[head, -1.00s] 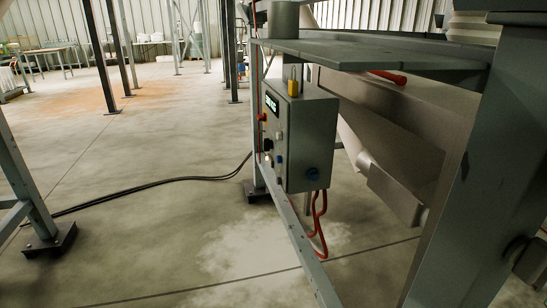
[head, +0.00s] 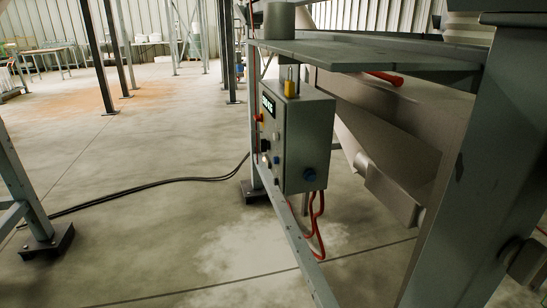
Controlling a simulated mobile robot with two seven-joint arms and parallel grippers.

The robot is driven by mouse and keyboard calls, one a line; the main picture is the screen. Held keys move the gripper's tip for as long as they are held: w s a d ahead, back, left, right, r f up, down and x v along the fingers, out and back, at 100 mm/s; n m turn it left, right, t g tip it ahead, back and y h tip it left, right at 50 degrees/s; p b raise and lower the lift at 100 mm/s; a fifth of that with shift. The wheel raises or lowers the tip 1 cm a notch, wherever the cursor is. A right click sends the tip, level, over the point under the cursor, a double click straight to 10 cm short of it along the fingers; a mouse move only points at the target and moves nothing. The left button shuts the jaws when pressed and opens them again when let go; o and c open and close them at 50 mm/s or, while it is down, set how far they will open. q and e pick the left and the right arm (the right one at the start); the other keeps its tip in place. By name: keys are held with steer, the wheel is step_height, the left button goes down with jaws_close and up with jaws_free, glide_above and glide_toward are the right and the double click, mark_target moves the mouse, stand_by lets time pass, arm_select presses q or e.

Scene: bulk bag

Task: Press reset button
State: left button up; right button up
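A grey control box (head: 297,137) is mounted on the steel frame right of the middle of the head view. I cannot read any labels, so I cannot tell which one is the reset button. A blue round fitting (head: 310,174) sits on the box's near side. Neither of my grippers is in view.
A steel frame leg (head: 475,165) stands at the right. Black hoses (head: 150,186) cross the floor; open floor lies at the left.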

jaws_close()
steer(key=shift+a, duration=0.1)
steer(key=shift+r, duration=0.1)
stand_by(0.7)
